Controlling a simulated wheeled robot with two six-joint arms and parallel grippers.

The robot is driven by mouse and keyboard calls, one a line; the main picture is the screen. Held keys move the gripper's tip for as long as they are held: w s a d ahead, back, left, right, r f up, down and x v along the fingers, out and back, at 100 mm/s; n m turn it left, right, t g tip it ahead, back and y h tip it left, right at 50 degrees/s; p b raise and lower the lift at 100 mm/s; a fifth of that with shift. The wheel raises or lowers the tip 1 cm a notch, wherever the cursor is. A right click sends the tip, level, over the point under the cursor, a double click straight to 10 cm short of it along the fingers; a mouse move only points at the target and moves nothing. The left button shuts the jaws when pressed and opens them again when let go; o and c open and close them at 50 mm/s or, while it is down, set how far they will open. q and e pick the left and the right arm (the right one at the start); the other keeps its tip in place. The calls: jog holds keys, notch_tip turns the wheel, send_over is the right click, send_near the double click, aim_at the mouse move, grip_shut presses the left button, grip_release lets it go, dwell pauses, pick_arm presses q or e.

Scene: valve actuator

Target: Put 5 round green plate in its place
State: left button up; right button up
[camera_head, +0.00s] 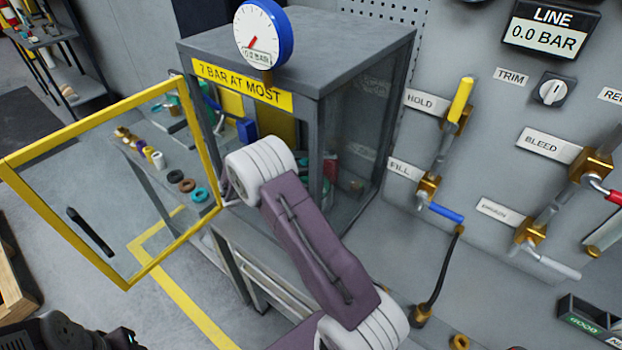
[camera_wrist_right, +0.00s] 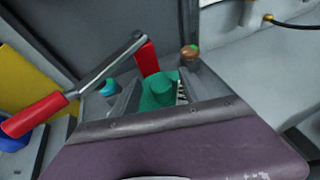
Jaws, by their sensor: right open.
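A green round piece (camera_wrist_right: 160,90) with a raised centre shows between the fingers of my right gripper (camera_wrist_right: 157,76) in the right wrist view. The gripper is open; I cannot tell whether a finger touches the piece. In the head view my right arm reaches into the grey cabinet (camera_head: 355,45), and its gripper is hidden there. A teal ring (camera_head: 200,194) lies on the side shelf, seen through the open door. A dark part at the bottom left of the head view may be my left arm; its gripper cannot be made out.
The yellow-framed glass door (camera_head: 68,143) stands open to the left. A red-handled tool (camera_wrist_right: 35,115) and a teal round part (camera_wrist_right: 108,88) are near the right gripper. A gauge (camera_head: 262,35) sits on the cabinet. Valves and a blue handle (camera_head: 446,213) line the wall panel.

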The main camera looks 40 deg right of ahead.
jog(key=v, duration=0.8)
jog(key=shift+b, duration=0.45)
jog(key=shift+s, duration=0.1)
jog(key=s+a+f+m+y, duration=0.1)
jog(key=s+m+y, duration=0.1)
jog(key=s, duration=0.1)
jog(key=s+a+f+m+g+y, duration=0.1)
jog(key=s+f+m+y, duration=0.1)
jog(key=s, duration=0.2)
jog(key=s+a+f+m+y, duration=0.2)
jog(key=s, duration=0.1)
jog(key=shift+s+a+f+g+y, duration=0.1)
jog(key=shift+s+g+y, duration=0.2)
jog(key=shift+g, duration=0.1)
jog(key=s+a+f+m+t+y, duration=0.1)
jog(key=s+a+m+t+y, duration=0.1)
jog(key=s+a+m+y, duration=0.5)
jog(key=a+m, duration=0.2)
jog(key=m, duration=0.3)
jog(key=shift+s+a+f+m+t, duration=0.25)
jog(key=shift+s+a+m+t, duration=0.05)
jog(key=shift+s+t, duration=0.1)
jog(key=shift+s, duration=0.1)
